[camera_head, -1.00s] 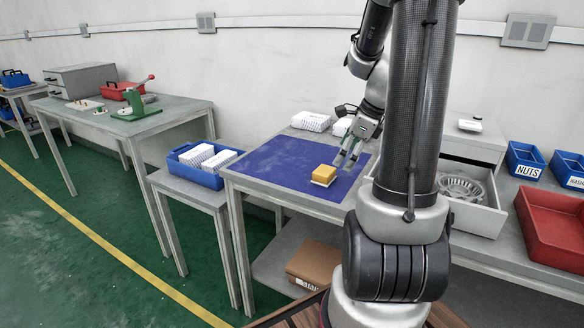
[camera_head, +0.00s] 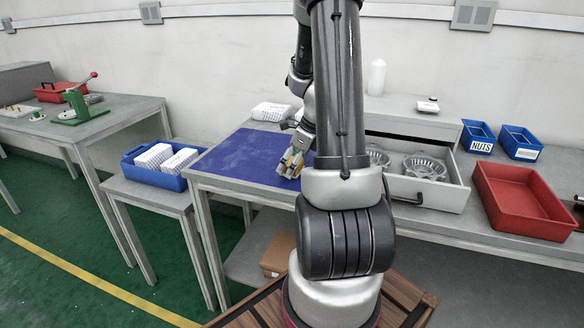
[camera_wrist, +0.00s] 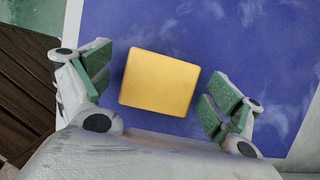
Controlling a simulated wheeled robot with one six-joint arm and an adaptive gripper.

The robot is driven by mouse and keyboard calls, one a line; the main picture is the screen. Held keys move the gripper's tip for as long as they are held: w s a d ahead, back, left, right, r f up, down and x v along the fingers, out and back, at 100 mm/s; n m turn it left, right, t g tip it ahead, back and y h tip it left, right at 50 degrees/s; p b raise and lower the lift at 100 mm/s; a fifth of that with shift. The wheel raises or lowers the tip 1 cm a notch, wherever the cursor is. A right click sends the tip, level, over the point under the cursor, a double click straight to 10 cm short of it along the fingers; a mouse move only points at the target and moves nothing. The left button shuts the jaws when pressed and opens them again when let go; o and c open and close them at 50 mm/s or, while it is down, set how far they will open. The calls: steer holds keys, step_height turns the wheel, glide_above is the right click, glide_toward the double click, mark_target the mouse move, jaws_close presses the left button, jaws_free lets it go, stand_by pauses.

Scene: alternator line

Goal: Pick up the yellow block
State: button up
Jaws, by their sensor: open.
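The yellow block (camera_wrist: 158,82) lies on the blue mat (camera_wrist: 215,30) in the wrist view, a little tilted in the picture. My gripper (camera_wrist: 157,88) is open, with one green-padded finger on each side of the block. Gaps show between the pads and the block's sides, so it does not grip it. In the head view my gripper (camera_head: 291,163) is over the right part of the mat (camera_head: 240,157), and only a little of the yellow block (camera_head: 287,155) shows behind the fingers.
A blue bin (camera_head: 150,172) with white boxes stands left of the mat. A white box (camera_head: 271,111) lies behind it. To the right are an open drawer (camera_head: 440,194) holding metal parts, a red tray (camera_head: 518,203) and blue bins (camera_head: 478,138).

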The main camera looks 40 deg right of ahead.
steer(key=c, duration=1.1)
step_height(320, 180, up, 10)
steer(key=shift+r, duration=0.1)
